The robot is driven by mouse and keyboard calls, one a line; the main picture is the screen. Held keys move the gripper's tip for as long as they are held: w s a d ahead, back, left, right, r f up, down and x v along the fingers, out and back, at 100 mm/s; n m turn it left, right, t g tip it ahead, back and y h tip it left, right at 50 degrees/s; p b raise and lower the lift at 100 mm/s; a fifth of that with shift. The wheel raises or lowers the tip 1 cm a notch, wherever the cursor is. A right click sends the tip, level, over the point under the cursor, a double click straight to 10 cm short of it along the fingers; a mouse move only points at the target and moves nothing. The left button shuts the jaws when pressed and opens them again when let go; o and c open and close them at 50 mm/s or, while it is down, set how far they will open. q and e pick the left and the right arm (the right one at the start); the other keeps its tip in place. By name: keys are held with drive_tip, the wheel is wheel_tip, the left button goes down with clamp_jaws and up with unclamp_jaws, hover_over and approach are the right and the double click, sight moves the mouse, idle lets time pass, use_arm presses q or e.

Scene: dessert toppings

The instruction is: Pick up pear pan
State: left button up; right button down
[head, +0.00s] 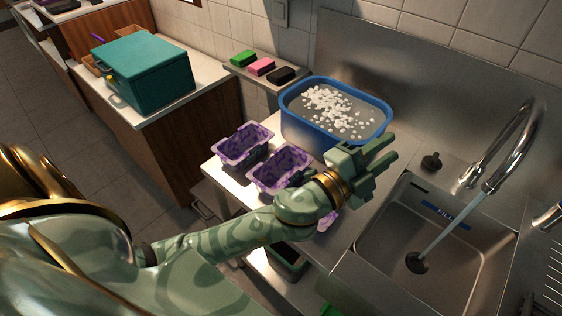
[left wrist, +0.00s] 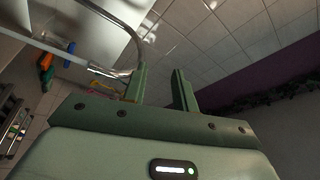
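Two purple pans (head: 243,144) (head: 280,169) stand on the steel counter left of the sink, with darker purple insides. A bit of a third purple item (head: 328,221) shows beside my left wrist, mostly hidden by it. I cannot tell which of them, if any, is the pear pan; no pears are visible. My left gripper (head: 386,152) is above the counter, between the blue basin and the sink, right of the pans. In the left wrist view its two fingers (left wrist: 160,78) stand apart with nothing between them. My right gripper is not in view.
A blue basin (head: 290,118) holding white pieces stands behind the pans. The sink (head: 355,262) with a running tap (head: 528,128) is to the right. Green, pink and black sponges (head: 262,66) lie on a ledge. A teal box (head: 150,78) sits on the left counter.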

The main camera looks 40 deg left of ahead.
use_arm(q)
drive_tip(key=s+d+r+m+g+h, duration=0.1)
drive_tip(key=d+r+m+g+h, duration=0.25)
drive_tip(key=d+m+h, duration=0.4)
drive_tip(key=s+d+m+g+h, duration=0.2)
drive_tip(key=d+m+g+h, duration=0.2)
drive_tip(key=m+g, duration=0.3)
drive_tip(key=m+g+y+b, duration=0.1)
drive_tip(key=m+g+y, duration=0.6)
drive_tip(key=y, duration=1.3)
hover_over(294, 184)
drive_tip(key=f, duration=0.7)
drive_tip(key=f+n+g, duration=0.1)
drive_tip(key=f, duration=0.7)
drive_tip(key=f+n, duration=0.1)
drive_tip(key=f, duration=0.6)
drive_tip(key=shift+w+d+f+g, duration=0.2)
drive_tip(key=shift+w+d+g, duration=0.05)
drive_tip(key=shift+w, duration=0.15)
drive_tip(key=f, duration=0.4)
drive_tip(key=f+b, duration=0.1)
drive_tip(key=f, duration=0.1)
drive_tip(key=shift+s+a, duration=0.25)
drive_tip(key=shift+s, duration=0.15)
drive_tip(key=shift+r+h, duration=0.15)
drive_tip(key=shift+h, duration=0.1)
clamp_jaws()
